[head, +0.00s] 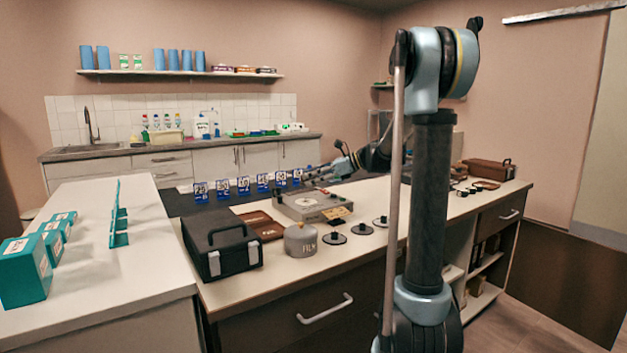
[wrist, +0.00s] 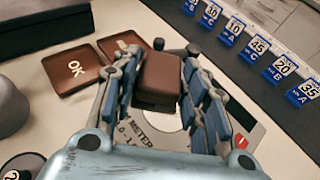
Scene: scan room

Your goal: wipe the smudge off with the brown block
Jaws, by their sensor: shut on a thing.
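The brown block (wrist: 160,80) is a small dark-brown piece with rounded edges, held between the two fingers of my gripper (wrist: 160,62) in the wrist view. Below it is a grey meter box (wrist: 133,128) with a pale round face and printed lettering, partly hidden by my fingers and the block. In the head view, my gripper (head: 314,174) is over the back of the meter box (head: 296,212). I cannot tell whether the block touches the box. I cannot make out a smudge in either view.
Brown trays, one marked OK (wrist: 72,71), lie left of the box. A row of blue number signs (head: 243,185) stands behind. Bare counter shows at the front.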

